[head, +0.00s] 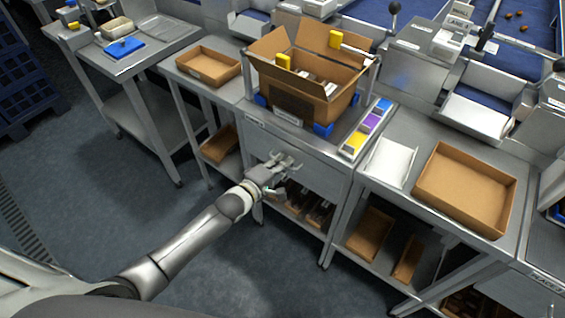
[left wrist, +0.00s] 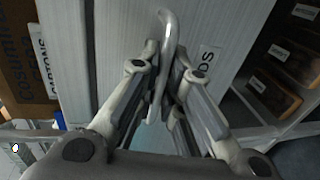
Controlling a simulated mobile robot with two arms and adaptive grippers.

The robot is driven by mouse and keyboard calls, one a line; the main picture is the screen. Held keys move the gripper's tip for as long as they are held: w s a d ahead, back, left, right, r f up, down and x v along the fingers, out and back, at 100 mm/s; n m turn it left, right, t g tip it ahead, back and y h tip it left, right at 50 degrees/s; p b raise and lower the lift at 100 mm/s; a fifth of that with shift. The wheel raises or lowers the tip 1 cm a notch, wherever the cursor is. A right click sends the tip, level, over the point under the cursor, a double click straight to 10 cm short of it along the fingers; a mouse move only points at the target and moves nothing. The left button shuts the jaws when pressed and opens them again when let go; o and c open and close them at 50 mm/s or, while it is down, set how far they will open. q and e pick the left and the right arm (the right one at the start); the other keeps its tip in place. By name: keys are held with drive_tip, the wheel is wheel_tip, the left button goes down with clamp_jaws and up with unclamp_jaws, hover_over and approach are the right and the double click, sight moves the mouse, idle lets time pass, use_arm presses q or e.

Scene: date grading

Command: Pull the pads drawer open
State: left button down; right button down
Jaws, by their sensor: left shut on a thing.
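The pads drawer (head: 318,176) is the grey panel under the middle bench in the head view. Its plain front also shows in the left wrist view (left wrist: 105,55), with a label ending in "DS" partly hidden by my fingers. A pale curved bar handle (left wrist: 167,30) stands out from the front. My left gripper (head: 285,164) is at the drawer front, its fingers shut around the handle in the left wrist view (left wrist: 165,80). The drawer front looks about flush with the bench; I cannot tell a gap. My right gripper is not in view.
An open carton (head: 345,105) stands on the bench above the drawer. Dark boxes (head: 318,215) sit on the shelf below. A shallow cardboard tray (head: 430,195) lies on the bench to the right. The floor (head: 210,270) in front of the drawer is clear except for my arm.

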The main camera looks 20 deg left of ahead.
use_arm(q)
drive_tip(key=shift+s, duration=0.15)
drive_tip(key=f+p+v, duration=0.2)
drive_tip(key=p+v, duration=0.1)
drive_tip(key=v, duration=0.8)
drive_tip(key=s+f+p+v, duration=0.1)
drive_tip(key=p+v, duration=0.3)
drive_tip(key=v, duration=0.7)
drive_tip(key=shift+s+a+f, duration=0.25)
drive_tip(key=shift+a+f, duration=0.05)
drive_tip(key=shift+f, duration=0.5)
drive_tip(key=c, duration=1.8)
unclamp_jaws()
drive_tip(key=shift+s, duration=0.1)
drive_tip(key=v, duration=1.1)
drive_tip(key=shift+s+a, duration=0.15)
drive_tip(key=shift+s, duration=0.2)
drive_tip(key=shift+f, duration=0.1)
